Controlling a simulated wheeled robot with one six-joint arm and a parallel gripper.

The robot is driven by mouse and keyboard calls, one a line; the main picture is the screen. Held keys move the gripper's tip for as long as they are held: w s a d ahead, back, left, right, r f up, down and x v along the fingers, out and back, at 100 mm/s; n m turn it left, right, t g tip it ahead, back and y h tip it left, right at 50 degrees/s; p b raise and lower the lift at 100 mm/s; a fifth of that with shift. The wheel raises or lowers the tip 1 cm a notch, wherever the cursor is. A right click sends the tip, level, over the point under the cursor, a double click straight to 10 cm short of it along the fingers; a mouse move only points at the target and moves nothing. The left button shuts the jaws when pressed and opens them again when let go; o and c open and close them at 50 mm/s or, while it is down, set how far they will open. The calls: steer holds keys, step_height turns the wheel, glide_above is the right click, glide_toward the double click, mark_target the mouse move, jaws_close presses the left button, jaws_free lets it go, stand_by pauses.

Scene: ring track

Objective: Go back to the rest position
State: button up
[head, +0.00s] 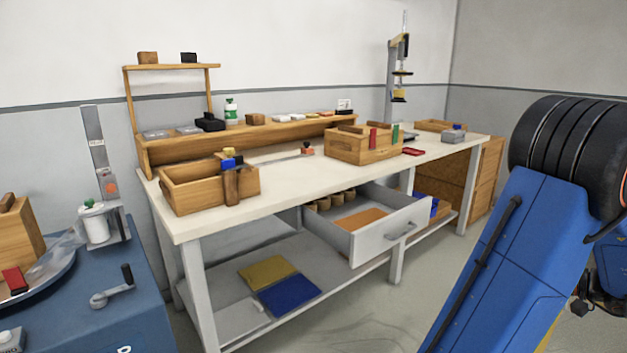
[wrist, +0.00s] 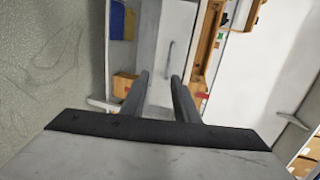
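My gripper (wrist: 157,88) shows in the wrist view with its two dark fingers apart and nothing between them. Beyond the fingers, the wrist view shows the grey drawer front with its handle (wrist: 168,62) and the white bench top. My gripper does not show in the head view; my blue arm fills the lower right there. The drawer (head: 393,230) under the bench stands open in the head view, with several round wooden pieces and an orange-brown sheet inside.
The white workbench (head: 285,178) carries a wooden box (head: 362,147) and a wooden tray (head: 182,196). The drawer juts out from the bench front. A yellow sheet (head: 266,270) and a blue sheet (head: 288,294) lie on the lower shelf. A blue machine (head: 90,280) stands at left.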

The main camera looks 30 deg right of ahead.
steer(key=w+a+n+g+y, duration=0.2)
steer(key=w+a+n+g, duration=0.15)
steer(key=w+a, duration=0.65)
steer(key=w+a+n+g+y, duration=0.2)
steer(key=w+a+g, duration=0.2)
steer(key=w+a, duration=0.55)
steer(key=s+a+n+h, duration=0.2)
steer(key=a+n, duration=0.1)
steer(key=a, duration=0.6)
steer(key=s+a+n+g+h, duration=0.1)
steer(key=a+n, duration=0.3)
steer(key=a, duration=0.6)
steer(key=s+a+n+g+h, duration=0.1)
steer(key=s+a+n+h, duration=0.2)
steer(key=a, duration=0.7)
steer(key=shift+s+n, duration=0.45)
steer(key=shift+g, duration=0.25)
